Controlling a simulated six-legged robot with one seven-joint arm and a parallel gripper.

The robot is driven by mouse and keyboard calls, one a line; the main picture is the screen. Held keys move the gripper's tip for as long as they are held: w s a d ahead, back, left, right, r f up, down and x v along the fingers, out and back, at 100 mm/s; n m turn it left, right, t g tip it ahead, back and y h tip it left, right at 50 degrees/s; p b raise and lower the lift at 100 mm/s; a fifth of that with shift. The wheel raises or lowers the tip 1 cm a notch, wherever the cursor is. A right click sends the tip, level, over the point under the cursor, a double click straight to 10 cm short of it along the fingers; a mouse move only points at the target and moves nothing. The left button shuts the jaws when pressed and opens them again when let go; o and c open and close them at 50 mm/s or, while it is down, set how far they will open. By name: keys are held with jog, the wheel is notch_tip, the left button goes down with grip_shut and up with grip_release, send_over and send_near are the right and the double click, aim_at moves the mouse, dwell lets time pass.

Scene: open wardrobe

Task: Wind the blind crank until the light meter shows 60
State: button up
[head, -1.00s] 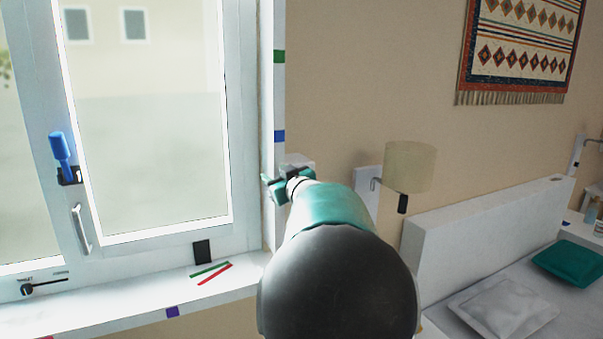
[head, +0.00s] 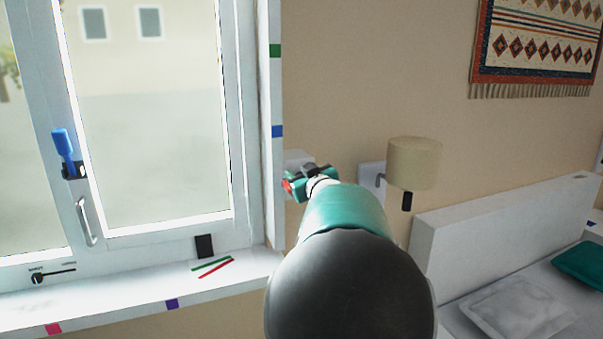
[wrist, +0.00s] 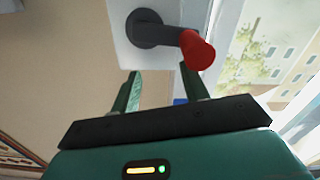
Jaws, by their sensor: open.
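The crank shows in the wrist view as a dark hub and arm (wrist: 147,28) on a white mounting plate (wrist: 120,38), with a red knob (wrist: 197,50) at the arm's end. My gripper (wrist: 160,74) is open and empty. Its two green fingers point at the crank, with the red knob close beside and beyond the right fingertip; whether they touch, I cannot tell. In the head view my gripper (head: 308,182) is at the wall right of the window frame, and red from the knob (head: 288,187) shows at its left side. I cannot make out any light meter reading.
The window (head: 150,120) fills the left, with a blue handle (head: 62,143) in a black holder and a silver pull (head: 86,222). A black block (head: 204,246) and red and green strips (head: 212,266) are on the sill. A wall lamp (head: 414,163) hangs right of my gripper.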

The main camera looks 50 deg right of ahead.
jog(key=v, duration=1.3)
jog(key=shift+a, duration=0.2)
